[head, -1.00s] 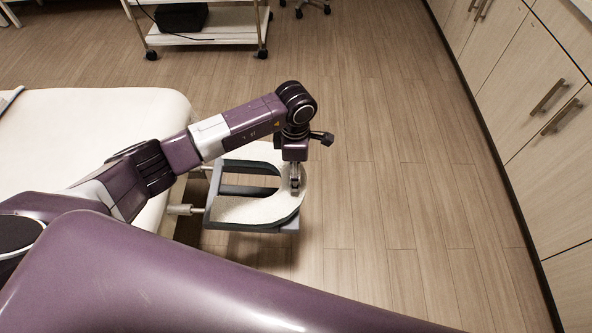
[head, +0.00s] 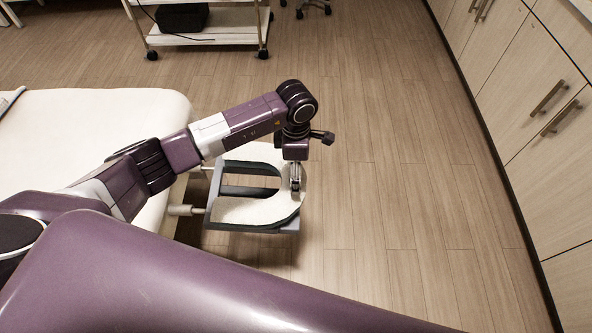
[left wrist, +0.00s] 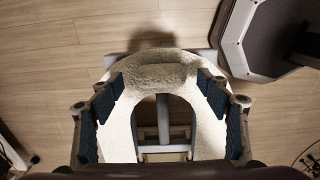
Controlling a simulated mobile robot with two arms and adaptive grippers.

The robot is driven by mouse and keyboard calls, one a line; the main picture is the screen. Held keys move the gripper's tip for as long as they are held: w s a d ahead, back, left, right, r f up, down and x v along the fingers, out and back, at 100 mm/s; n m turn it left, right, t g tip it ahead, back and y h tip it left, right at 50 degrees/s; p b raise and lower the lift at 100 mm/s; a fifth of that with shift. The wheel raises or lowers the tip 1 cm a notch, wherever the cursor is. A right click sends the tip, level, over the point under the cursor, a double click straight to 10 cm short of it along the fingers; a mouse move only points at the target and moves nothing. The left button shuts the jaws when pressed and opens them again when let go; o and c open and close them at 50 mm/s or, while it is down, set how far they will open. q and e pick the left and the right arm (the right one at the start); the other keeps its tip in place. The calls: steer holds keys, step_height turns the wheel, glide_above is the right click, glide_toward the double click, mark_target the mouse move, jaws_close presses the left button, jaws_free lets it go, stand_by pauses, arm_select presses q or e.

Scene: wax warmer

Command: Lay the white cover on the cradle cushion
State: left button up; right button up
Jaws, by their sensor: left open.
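The white cover (head: 252,210) is U-shaped and fleecy. It lies over the face cradle (head: 250,228) at the end of the bed, with its rounded end to the right. The cushion beneath is mostly hidden; dark inner edges show in the gap. My left gripper (head: 295,185) points down at the rounded end. In the left wrist view the cover (left wrist: 155,75) spans between the fingers of my left gripper (left wrist: 160,85), which are wide apart. I cannot tell whether the fingers touch the cover. My right gripper is not in view.
The bed (head: 90,120) is at the left. A white trolley (head: 205,45) with a dark box (head: 182,17) stands at the back. Cabinets (head: 530,90) line the right side. The wooden floor (head: 400,180) between is clear.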

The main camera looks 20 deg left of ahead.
arm_select(q)
steer(key=shift+r+p, duration=0.45)
steer(key=shift+r, duration=0.35)
steer(key=shift+r+p, duration=0.55)
steer(key=shift+r, duration=0.3)
steer(key=shift+r+p, duration=0.55)
steer(key=shift+r, duration=0.25)
steer(key=shift+r+p, duration=0.4)
steer(key=shift+r, duration=0.25)
steer(key=shift+r+p, duration=0.35)
steer(key=shift+r, duration=0.25)
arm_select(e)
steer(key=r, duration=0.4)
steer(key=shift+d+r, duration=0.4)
arm_select(q)
step_height(320, 180, up, 12)
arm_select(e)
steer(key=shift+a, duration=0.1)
